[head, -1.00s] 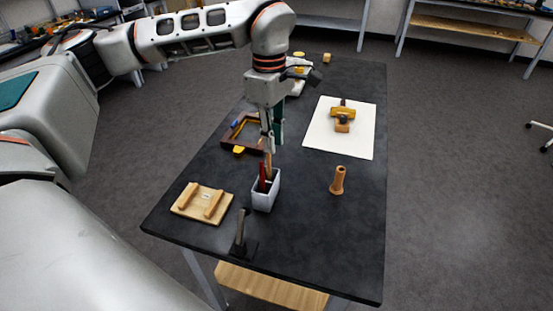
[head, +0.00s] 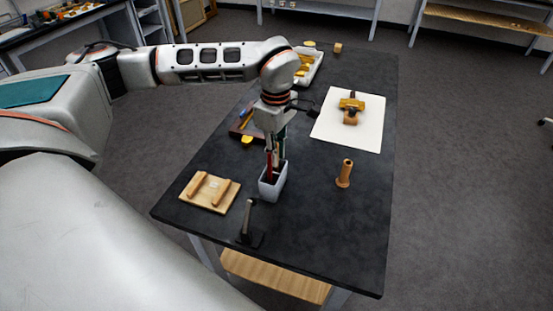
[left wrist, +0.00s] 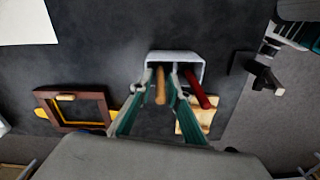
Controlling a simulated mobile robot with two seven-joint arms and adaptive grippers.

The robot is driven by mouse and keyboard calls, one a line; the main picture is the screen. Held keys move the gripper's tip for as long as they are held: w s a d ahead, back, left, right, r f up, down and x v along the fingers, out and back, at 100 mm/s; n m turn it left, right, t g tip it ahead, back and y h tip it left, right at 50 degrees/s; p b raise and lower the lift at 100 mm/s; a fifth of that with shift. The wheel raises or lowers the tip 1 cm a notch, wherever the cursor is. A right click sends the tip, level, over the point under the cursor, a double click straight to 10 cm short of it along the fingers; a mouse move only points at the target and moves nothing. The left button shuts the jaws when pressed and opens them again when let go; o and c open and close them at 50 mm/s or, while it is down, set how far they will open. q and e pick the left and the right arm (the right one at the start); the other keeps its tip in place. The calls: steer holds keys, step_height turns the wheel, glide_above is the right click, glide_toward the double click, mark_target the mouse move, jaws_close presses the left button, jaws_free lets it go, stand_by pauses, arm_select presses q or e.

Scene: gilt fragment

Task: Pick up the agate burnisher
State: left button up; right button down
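A pale square cup (head: 272,190) stands on the dark table and also shows in the left wrist view (left wrist: 176,57). It holds a wooden-handled tool (left wrist: 160,86) and a red-handled tool (left wrist: 196,90). I cannot tell for certain which is the agate burnisher, since their lower ends are hidden in the cup. My left gripper (head: 276,152) points down just above the cup. In the left wrist view its fingers (left wrist: 161,82) are apart, one on each side of the wooden handle, with the red handle outside the right finger. My right gripper is not in view.
A wooden board with two bars (head: 211,191) lies left of the cup. A small dark stand (head: 249,238) is in front. A wooden peg (head: 344,174) stands to the right. A white sheet (head: 368,131), a brown frame (left wrist: 40,108) and a tray (head: 317,70) lie farther back.

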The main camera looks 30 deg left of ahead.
arm_select(q)
steer(key=shift+f, duration=0.6)
jaws_close()
